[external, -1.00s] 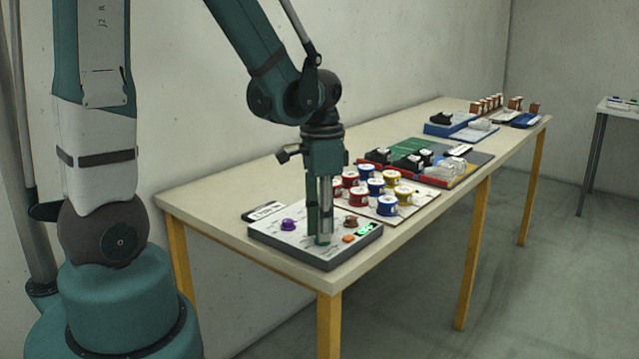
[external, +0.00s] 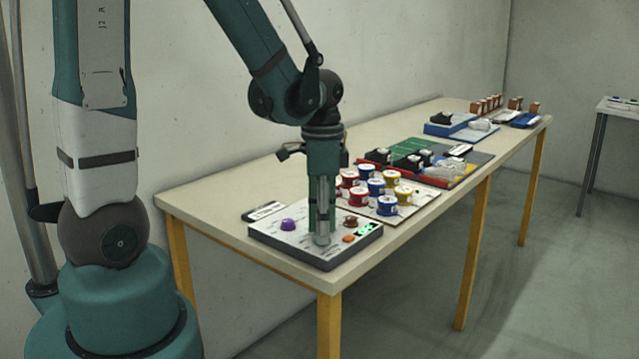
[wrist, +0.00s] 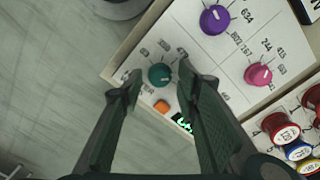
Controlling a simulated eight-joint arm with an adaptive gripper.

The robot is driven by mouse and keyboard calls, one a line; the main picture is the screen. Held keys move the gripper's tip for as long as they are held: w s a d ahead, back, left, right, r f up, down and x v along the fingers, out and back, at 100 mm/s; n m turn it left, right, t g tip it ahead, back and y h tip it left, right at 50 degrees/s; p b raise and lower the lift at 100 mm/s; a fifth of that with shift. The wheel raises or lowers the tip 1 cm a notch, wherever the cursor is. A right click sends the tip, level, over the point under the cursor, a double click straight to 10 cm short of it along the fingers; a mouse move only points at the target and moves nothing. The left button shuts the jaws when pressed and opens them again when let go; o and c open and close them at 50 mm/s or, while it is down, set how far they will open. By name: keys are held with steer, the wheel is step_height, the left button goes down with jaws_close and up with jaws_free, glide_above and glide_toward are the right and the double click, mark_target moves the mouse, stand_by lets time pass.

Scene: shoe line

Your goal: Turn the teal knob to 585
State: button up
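The teal knob (wrist: 160,75) sits on a pale control panel (wrist: 190,48) in the wrist view. Small numbers are printed around it, too blurred to read, and I cannot tell its exact setting. My gripper (wrist: 159,74) points down over the knob. Its two fingers stand on either side of it, open, with a visible gap to the knob on each side. In the external view my gripper (external: 322,240) is low over the front of the panel (external: 290,243) and mostly hides the teal knob.
A purple knob (wrist: 215,19) and a pink knob (wrist: 259,74) share the panel. An orange button (wrist: 162,106) and a green-lit display (wrist: 183,122), partly covered by a finger, are close by. Several coloured spools (external: 375,187) stand beyond the panel. The table's near edge is close.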

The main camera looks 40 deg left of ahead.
steer(key=shift+r, duration=0.1)
stand_by(0.3)
step_height(320, 180, up, 12)
steer(key=shift+w+a, duration=0.2)
stand_by(0.8)
stand_by(0.7)
steer(key=s+a+r+n+t, duration=0.4)
steer(key=a+r+n+t, duration=0.1)
steer(key=r+n+t, duration=0.2)
steer(key=shift+s+r+n, duration=0.4)
steer(key=shift+r+n, duration=0.5)
steer(key=shift+n, duration=0.5)
steer(key=shift+t, duration=0.3)
stand_by(0.6)
